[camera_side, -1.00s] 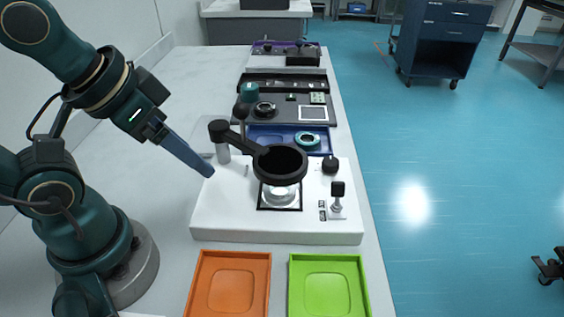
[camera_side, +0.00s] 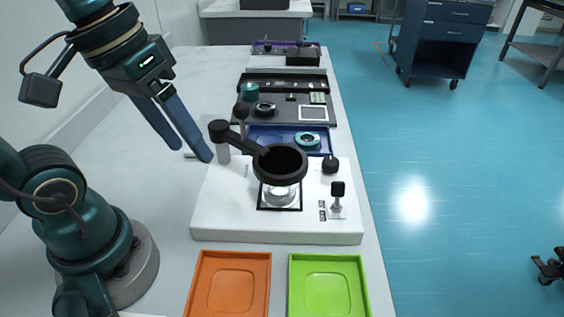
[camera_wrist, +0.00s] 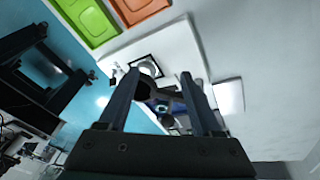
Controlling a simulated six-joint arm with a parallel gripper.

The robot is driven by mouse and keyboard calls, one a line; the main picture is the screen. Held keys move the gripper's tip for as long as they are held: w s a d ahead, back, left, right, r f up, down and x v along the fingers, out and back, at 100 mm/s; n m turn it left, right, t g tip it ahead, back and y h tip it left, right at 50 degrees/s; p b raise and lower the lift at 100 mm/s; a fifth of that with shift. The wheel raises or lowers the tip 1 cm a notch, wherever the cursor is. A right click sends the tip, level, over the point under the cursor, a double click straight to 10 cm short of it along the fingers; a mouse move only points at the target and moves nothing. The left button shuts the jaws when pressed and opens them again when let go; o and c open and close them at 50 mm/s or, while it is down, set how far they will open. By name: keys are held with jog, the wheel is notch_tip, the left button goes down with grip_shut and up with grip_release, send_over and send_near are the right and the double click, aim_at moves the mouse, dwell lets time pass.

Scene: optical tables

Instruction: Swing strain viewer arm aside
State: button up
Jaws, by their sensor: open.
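The strain viewer is a black ring (camera_side: 280,164) on a black arm (camera_side: 248,145), pivoting on a post (camera_side: 221,143) at the left of a white base (camera_side: 225,215). The ring hangs over a bright round piece (camera_side: 280,195) in a black square frame. A ball-topped stalk (camera_side: 241,112) rises by the arm. My gripper (camera_side: 194,160) is open and empty, left of the post, with its fingers pointing down and right. In the wrist view my gripper (camera_wrist: 160,74) has its two fingers apart. Dark parts show between them, but I cannot tell whether they touch.
Orange (camera_side: 233,257) and green (camera_side: 328,258) trays lie in front of the base. A black knob (camera_side: 330,164) and a small lever (camera_side: 338,190) stand on its right side. A blue tray (camera_side: 318,150) and dark equipment lie behind. The table on the left is clear.

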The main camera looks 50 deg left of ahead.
jog(key=d+f+n+g+h, duration=0.2)
jog(key=n+g+h, duration=0.15)
jog(key=n, duration=0.25)
notch_tip(320, 180, up, 4)
jog(key=n+t+h, duration=0.8)
jog(key=n+h, duration=0.3)
jog(key=n, duration=0.6)
send_over(235, 139)
jog(key=shift+t, duration=0.35)
jog(key=f, duration=0.4)
jog(key=shift+a+f, duration=0.1)
jog(key=shift+a, duration=0.15)
jog(key=shift+d+f, duration=0.2)
jog(key=shift+f, duration=0.3)
jog(key=shift+x, duration=2.45)
grip_shut()
